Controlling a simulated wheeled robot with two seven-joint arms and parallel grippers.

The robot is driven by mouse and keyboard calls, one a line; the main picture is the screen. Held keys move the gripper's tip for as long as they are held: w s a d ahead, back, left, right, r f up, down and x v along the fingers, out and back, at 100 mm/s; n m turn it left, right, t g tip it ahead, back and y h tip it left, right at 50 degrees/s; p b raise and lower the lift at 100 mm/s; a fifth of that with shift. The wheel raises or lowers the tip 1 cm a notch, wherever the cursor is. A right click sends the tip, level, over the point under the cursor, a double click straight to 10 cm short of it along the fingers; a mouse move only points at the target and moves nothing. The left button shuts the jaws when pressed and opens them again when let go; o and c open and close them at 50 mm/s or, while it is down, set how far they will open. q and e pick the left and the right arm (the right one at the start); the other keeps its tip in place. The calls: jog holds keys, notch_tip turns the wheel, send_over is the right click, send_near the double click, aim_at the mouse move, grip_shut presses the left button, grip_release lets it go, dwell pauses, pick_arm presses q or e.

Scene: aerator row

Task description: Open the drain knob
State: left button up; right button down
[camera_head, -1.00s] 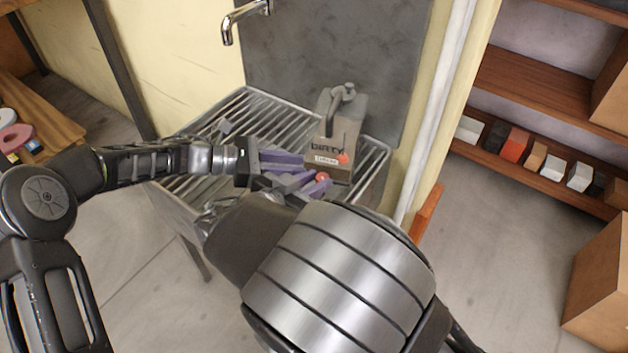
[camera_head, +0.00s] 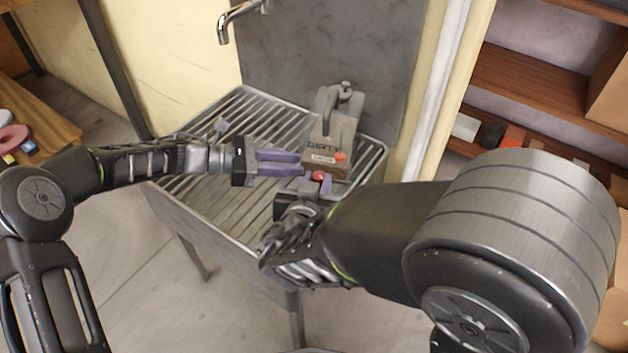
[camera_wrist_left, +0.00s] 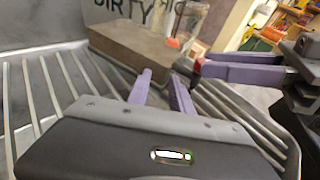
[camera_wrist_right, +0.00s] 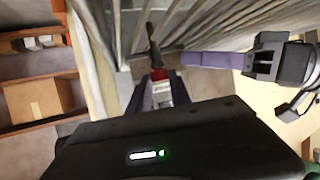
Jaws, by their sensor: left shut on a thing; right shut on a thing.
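A grey-brown unit marked "DIRTY" (camera_head: 326,143) stands on the slatted metal rack, with a pale label and an orange spot on its front. A small red knob (camera_head: 319,176) sits at its front lower edge. My right gripper (camera_head: 316,186) is shut on the red knob, its purple fingers around it; in the right wrist view, a red part (camera_wrist_right: 160,84) shows between the fingers. My left gripper (camera_head: 300,163) comes in from the left, its purple fingers at the unit's lower left edge. The left wrist view shows these fingertips (camera_wrist_left: 162,80) close to the unit's base; the exact contact is hidden.
The slatted rack (camera_head: 235,122) is bare left of the unit. A chrome tap (camera_head: 224,28) hangs above from the back wall. A white pipe (camera_head: 440,85) runs down at the right. Shelves (camera_head: 515,85) with small boxes stand farther right.

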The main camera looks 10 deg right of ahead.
pick_arm(q)
jog(key=shift+d+r, duration=0.2)
pick_arm(e)
jog(key=shift+d+r+n+t+y, duration=0.1)
jog(key=shift+n+t+y, duration=0.2)
jog(key=shift+y, duration=0.1)
jog(key=c, duration=1.2)
grip_release()
pick_arm(q)
jog(key=o, duration=0.6)
jog(key=shift+c, duration=0.2)
jog(key=shift+o, duration=1.4)
jog(key=shift+d, duration=0.1)
jog(key=shift+o, duration=1.1)
jog(key=shift+f, duration=0.15)
pick_arm(e)
notch_tip(320, 180, up, 10)
jog(key=shift+f, duration=0.1)
